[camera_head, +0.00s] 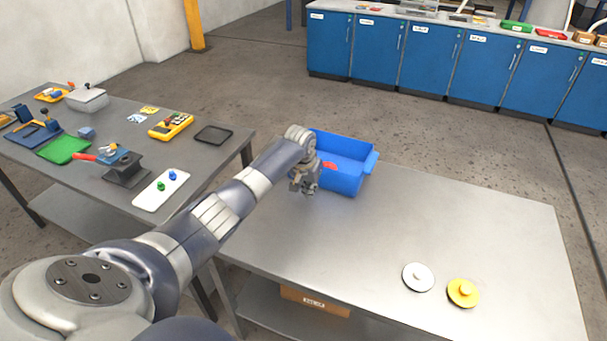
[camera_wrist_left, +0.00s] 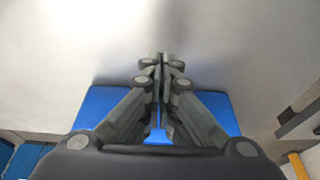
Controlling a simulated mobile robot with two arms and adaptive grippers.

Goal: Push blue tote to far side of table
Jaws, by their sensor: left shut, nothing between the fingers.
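The blue tote (camera_head: 347,181) stands upright at the far left part of the steel table (camera_head: 450,225), near its far edge. A red item (camera_head: 329,165) shows inside it. My left gripper (camera_head: 303,190) is at the tote's near left side, low over the table, with its fingers shut and empty. I cannot tell whether it touches the tote. In the left wrist view the shut fingers (camera_wrist_left: 161,60) point at the grey table top, and the blue tote (camera_wrist_left: 100,100) shows behind them on both sides. My right gripper is not in view.
A white disc (camera_head: 418,277) and a yellow disc (camera_head: 463,292) lie on the table's near right part. The table's middle is clear. A second table (camera_head: 95,190) with tools and trays stands at the left. Blue cabinets (camera_head: 430,55) line the back.

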